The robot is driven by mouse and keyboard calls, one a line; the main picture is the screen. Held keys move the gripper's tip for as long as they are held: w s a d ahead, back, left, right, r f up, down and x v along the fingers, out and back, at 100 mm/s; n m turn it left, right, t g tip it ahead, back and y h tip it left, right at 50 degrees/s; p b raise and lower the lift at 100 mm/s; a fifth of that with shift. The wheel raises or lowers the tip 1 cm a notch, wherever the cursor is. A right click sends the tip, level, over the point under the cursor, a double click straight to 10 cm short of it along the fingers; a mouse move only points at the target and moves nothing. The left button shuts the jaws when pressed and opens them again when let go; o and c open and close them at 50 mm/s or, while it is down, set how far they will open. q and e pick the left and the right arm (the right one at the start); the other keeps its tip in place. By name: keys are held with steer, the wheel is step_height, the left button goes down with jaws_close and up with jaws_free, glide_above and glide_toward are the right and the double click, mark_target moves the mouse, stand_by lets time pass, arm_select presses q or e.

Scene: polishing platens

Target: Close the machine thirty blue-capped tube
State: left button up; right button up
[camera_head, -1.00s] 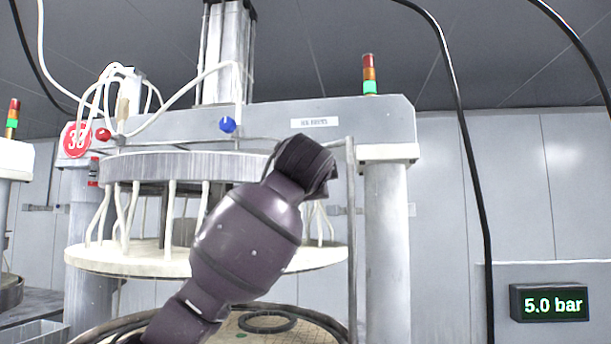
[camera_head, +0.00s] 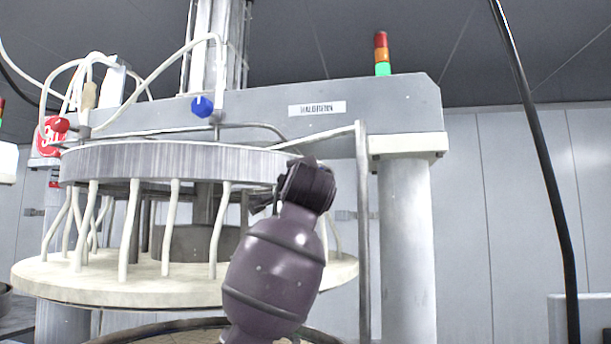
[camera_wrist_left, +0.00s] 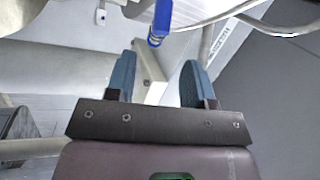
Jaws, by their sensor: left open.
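The blue valve cap (camera_head: 202,107) sits on the front of the grey machine beam, near a red disc marked 30 (camera_head: 50,138), partly covered by a red cap (camera_head: 60,125). In the left wrist view the blue cap (camera_wrist_left: 160,22) is at the top, beyond and above the fingers, touching neither. My left gripper (camera_wrist_left: 158,80) is open and empty, its two blue-padded fingers apart. In the head view my purple arm stands in front of the machine, to the right of and below the blue cap; its fingers are mostly hidden behind the wrist.
White hoses loop around the red cap. A ribbed ring (camera_head: 160,162) with white tubes hangs above a pale round plate (camera_head: 150,284). A thin grey upright pipe (camera_head: 362,240) and a thick column (camera_head: 407,250) stand to the right of my arm. A black cable (camera_head: 545,170) hangs at right.

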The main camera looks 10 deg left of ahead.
arm_select(q)
steer(key=p+x, duration=0.2)
steer(key=x, duration=0.5)
steer(key=shift+w, duration=0.25)
steer(key=shift+w+a+p, duration=0.15)
steer(key=shift+w+p, duration=0.2)
steer(key=shift+w, duration=0.05)
arm_select(e)
steer(key=shift+s+r, duration=0.15)
steer(key=shift+r, duration=0.55)
arm_select(q)
steer(key=shift+c, duration=0.5)
arm_select(e)
steer(key=shift+r, duration=0.1)
arm_select(q)
jaws_close()
